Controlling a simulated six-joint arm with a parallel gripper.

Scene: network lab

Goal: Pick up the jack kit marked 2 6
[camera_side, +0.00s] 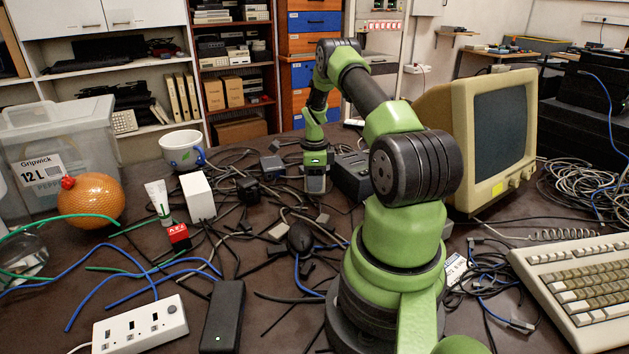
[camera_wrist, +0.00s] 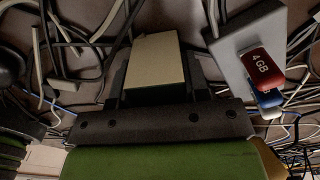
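My gripper (camera_side: 315,188) points down at the middle of the cluttered table in the side view. In the wrist view a plain cream block (camera_wrist: 155,62) sits between the two dark fingers of my gripper (camera_wrist: 157,80), with one finger close along each side. I see no "2 6" marking on it, so I cannot tell whether it is the jack kit. The frames do not show clearly whether the fingers press on it. In the side view my gripper hides most of what is between the fingers.
A grey box (camera_wrist: 236,50) with a red stick marked 4 GB (camera_wrist: 262,66) is close right in the wrist view. A dark box (camera_side: 353,178) stands right of my gripper. A white box (camera_side: 198,197), a mug (camera_side: 181,150) and a red box (camera_side: 178,236) stand left. Cables cover the table.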

